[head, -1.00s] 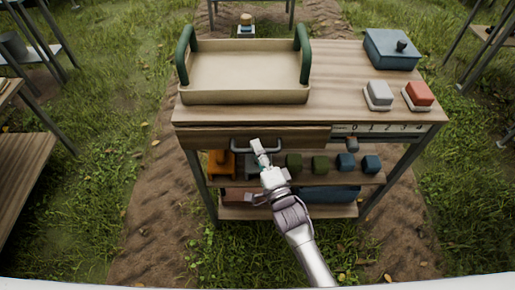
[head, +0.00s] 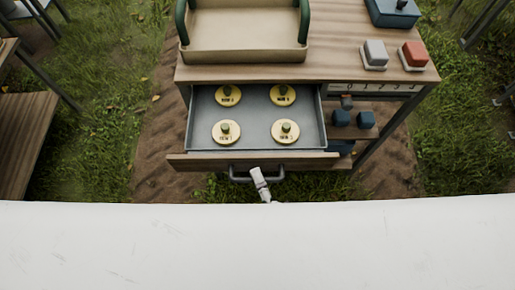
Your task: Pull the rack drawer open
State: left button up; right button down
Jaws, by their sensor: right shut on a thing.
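The rack drawer (head: 257,146) stands pulled out from under the wooden rack top (head: 330,66). Its grey inside shows, holding several round yellow discs with knobs (head: 283,131). The dark bar handle (head: 239,179) is on the drawer's wooden front. My right gripper (head: 258,176) is shut on the handle, near its middle. The rest of my right arm is hidden behind the white surface in front. My left gripper is not in view.
A tray with green handles (head: 245,57), a grey block (head: 375,54), a red block (head: 415,55) and a blue box (head: 393,10) stand on the rack top. Blue cubes (head: 365,120) sit on the shelf right of the drawer. A wooden table (head: 24,140) stands at left.

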jog(key=shift+s, duration=2.6)
jog(key=c, duration=1.1)
grip_release()
jog(key=shift+c, duration=0.2)
jog(key=v, duration=1.2)
